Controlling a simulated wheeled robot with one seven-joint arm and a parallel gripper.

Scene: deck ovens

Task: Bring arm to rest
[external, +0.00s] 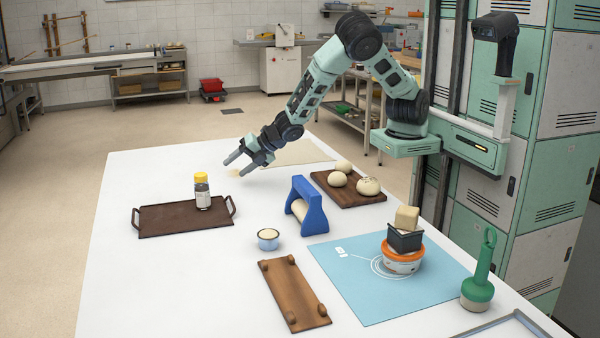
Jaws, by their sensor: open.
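My arm reaches out from the column at the right, bent at a high elbow, and slopes down to the left over the white table (130,270). My gripper (236,167) is open and empty. Its two fingers point down and left, above the far part of the table. It appears clear of all objects, with the brown tray to its lower left and the blue stand to its lower right.
A brown tray (160,222) holds a yellow-capped bottle (202,192). A blue stand (312,207), dough balls (368,186) on a board (335,192), a small bowl (268,240), a wooden board (292,290), a stack on a blue mat (350,300) and a green-handled tool (480,275) occupy the table.

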